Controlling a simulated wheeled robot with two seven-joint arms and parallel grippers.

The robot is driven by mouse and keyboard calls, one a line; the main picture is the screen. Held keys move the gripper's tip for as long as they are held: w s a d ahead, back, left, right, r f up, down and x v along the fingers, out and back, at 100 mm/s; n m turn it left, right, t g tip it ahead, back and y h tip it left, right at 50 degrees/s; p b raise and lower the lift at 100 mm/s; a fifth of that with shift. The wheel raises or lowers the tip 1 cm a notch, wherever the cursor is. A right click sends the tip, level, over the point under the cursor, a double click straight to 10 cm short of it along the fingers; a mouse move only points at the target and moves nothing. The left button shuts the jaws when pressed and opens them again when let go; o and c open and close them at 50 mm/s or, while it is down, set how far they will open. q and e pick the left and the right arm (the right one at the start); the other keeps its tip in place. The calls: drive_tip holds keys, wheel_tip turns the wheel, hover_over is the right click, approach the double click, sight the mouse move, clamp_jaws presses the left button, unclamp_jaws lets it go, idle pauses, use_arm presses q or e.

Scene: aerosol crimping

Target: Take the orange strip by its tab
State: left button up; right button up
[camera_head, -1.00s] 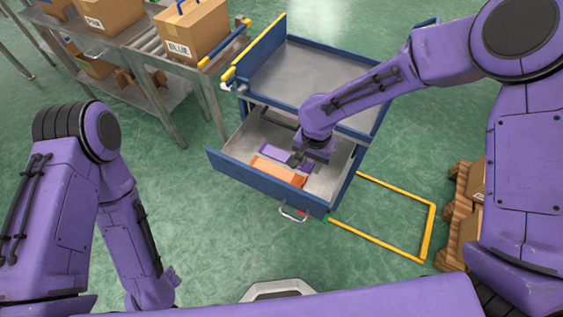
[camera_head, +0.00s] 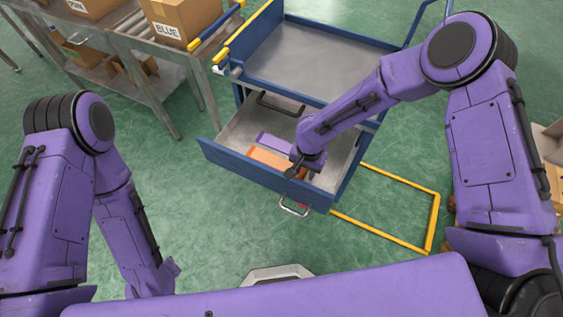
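The orange strip (camera_head: 265,157) lies in the open drawer (camera_head: 232,131) of the blue cart, close to the drawer's front wall. A purple strip (camera_head: 272,142) lies just behind it. My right gripper (camera_head: 294,171) points down into the drawer at the right end of the orange strip and covers that end. The strip's tab cannot be made out. The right fingers are small and dark, and I cannot tell whether they are open or touch the strip. My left gripper (camera_head: 168,283) hangs low at the left, away from the cart, and its fingers cannot be made out.
The blue cart's top tray (camera_head: 315,68) is empty and overhangs the drawer's back. The drawer's front handle (camera_head: 295,208) sticks out. A grey roller table (camera_head: 165,55) with a box labelled BLUE (camera_head: 180,15) stands at the left. Yellow floor lines (camera_head: 385,232) mark the right.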

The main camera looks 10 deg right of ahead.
drive_tip(key=shift+w+f, duration=0.1)
drive_tip(key=shift+f, duration=0.6)
clamp_jaws()
drive_tip(key=shift+r, duration=0.1)
